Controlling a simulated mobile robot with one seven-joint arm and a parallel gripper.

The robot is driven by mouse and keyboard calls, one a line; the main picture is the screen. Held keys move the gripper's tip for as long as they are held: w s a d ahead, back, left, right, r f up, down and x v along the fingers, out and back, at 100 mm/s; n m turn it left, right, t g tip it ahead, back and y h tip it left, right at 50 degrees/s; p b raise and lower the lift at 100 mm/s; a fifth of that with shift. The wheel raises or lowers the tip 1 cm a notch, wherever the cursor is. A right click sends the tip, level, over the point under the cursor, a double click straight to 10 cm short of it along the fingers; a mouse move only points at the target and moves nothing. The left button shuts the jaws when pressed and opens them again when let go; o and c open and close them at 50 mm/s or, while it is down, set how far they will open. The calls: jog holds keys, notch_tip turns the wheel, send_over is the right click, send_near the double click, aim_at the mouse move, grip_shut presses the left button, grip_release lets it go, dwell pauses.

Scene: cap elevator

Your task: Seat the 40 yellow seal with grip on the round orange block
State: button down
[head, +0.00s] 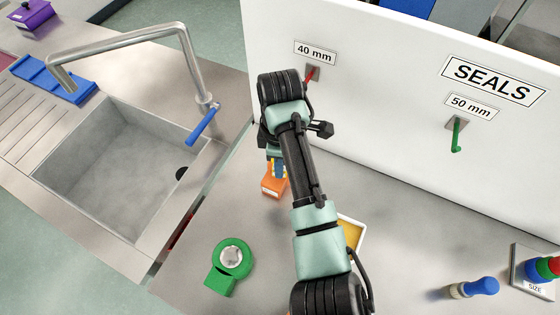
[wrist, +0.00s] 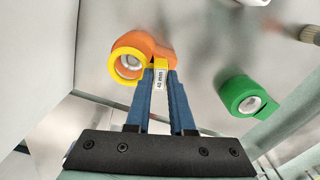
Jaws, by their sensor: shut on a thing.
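The orange block (head: 272,187) stands on the grey counter below my gripper, partly hidden by my arm. In the wrist view the orange block (wrist: 150,44) shows its round end, with the yellow seal (wrist: 117,77) at the mouth of that end. The yellow ring lines up closely with the round end; I cannot tell whether it is fully seated. Its grip, with a white "40 mm" label (wrist: 160,79), is between the blue fingers. My gripper (wrist: 160,78) is shut on this grip. In the head view my gripper (head: 278,167) is just above the block.
A green round block (head: 232,258) stands to the front left. A white-rimmed tray (head: 362,232) is partly behind my arm. A white upright panel (head: 400,100) with "40 mm" and "50 mm" hooks rises behind. A sink (head: 120,165) lies left.

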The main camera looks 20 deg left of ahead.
jog(key=shift+f, duration=0.5)
jog(key=shift+p, duration=0.6)
dwell(1.6)
jog(key=shift+f, duration=0.3)
dwell(0.8)
jog(key=shift+p, duration=0.7)
dwell(1.2)
jog(key=shift+f+b, duration=0.35)
jog(key=shift+f, duration=0.25)
dwell(0.5)
jog(key=c, duration=0.7)
grip_release()
